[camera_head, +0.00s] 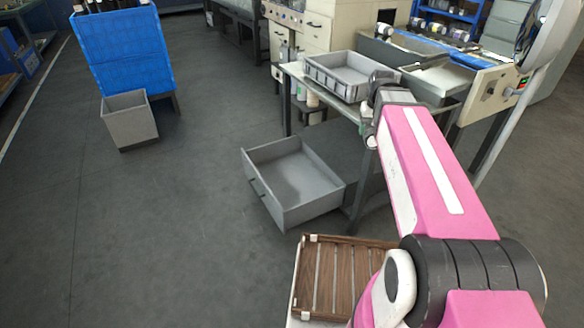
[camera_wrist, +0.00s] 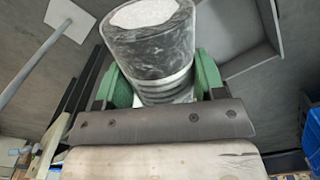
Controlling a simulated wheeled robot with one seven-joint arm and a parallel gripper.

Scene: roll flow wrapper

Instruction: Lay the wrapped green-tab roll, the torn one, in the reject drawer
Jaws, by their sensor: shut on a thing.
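In the wrist view my gripper (camera_wrist: 160,82) is shut on a dark, marbled cylinder, the roll (camera_wrist: 150,48), with its pale end toward the top of the picture. Green finger pads press its two sides, and its lower part looks ribbed. I cannot make out a green tab or a tear on it. In the head view the grey reject drawer (camera_head: 312,206) is open below the table, and its visible floor looks empty. My arm reaches to the table's near edge, right of and above the drawer in the picture; the gripper and roll are not clearly visible there.
A grey tray (camera_head: 335,85) stands on the table (camera_head: 296,72) beside my wrist. A wooden slatted crate (camera_head: 312,262) lies in front of the drawer. A grey bin (camera_head: 130,123) stands by a blue cabinet (camera_head: 122,52) at the left. The floor left of the drawer is clear.

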